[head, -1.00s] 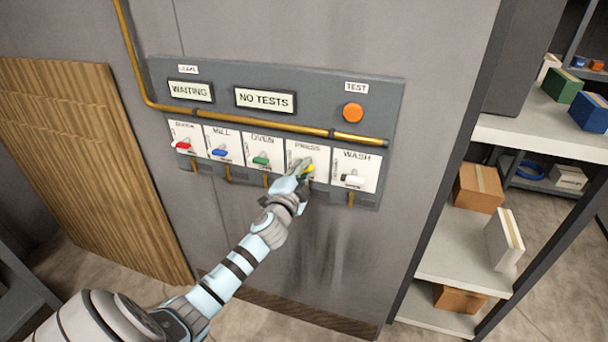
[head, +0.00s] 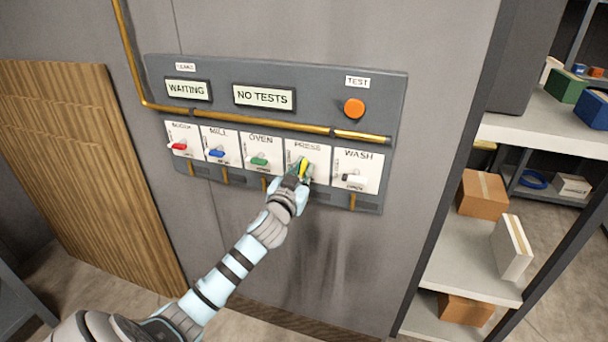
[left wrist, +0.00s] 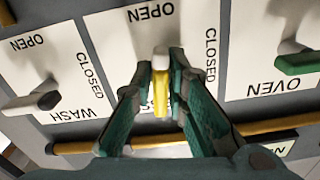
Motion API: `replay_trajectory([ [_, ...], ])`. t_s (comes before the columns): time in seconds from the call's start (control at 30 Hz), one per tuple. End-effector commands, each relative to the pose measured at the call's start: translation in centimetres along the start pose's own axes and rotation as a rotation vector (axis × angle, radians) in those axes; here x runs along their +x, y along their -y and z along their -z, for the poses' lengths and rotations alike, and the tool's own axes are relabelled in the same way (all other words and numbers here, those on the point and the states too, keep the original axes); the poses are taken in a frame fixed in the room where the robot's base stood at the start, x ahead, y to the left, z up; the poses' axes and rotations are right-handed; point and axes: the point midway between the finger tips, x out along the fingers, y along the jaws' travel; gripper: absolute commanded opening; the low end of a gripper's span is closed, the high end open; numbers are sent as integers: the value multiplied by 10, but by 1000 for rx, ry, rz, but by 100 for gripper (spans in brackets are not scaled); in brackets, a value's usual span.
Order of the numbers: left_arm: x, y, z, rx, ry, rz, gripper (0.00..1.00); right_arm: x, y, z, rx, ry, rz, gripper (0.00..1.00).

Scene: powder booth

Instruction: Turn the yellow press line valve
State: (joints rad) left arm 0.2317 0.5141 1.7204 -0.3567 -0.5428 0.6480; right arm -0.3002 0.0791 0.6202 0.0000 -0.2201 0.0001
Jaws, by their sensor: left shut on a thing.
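The press line valve has a yellow handle (head: 303,169) on the white PRESS plate (head: 321,153), fourth from the left on the grey panel. My left gripper (head: 298,172) is at this valve with its fingers around the handle. In the left wrist view, the two dark green fingers (left wrist: 162,95) are shut on the yellow handle (left wrist: 162,92), one on each side. There the handle runs up and down the picture, in line with the word OPEN above it; CLOSED is to its right. The fingers hide part of the plate. My right gripper is not in view.
Red (head: 178,147), blue (head: 216,153), green (head: 258,161) and white (head: 354,179) valve handles flank it closely. An orange button (head: 354,108) and a brass pipe (head: 262,125) are above. Displays read WAITING and NO TESTS. Shelves with boxes (head: 483,193) stand at right.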

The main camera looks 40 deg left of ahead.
Motion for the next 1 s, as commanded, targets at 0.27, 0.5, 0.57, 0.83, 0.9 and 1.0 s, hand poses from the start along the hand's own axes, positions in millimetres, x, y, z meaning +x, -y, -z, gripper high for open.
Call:
replay_trajectory([
  [0.27, 0, 0, 0, -136, -1, 0, 0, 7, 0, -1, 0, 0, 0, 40],
  [0.5, 0, 0, 0, -181, -1, 0, 0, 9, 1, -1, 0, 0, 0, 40],
  [0.57, 0, 0, 0, -184, -1, 0, 0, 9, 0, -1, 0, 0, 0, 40],
  [0.83, 0, 0, 0, -185, 0, 0, 0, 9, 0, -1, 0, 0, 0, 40],
  [0.9, 0, 0, 0, -185, 0, 0, 15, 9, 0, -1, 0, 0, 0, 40],
  [1.0, 0, 0, 0, -184, 0, 0, 30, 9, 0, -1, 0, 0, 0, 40],
])
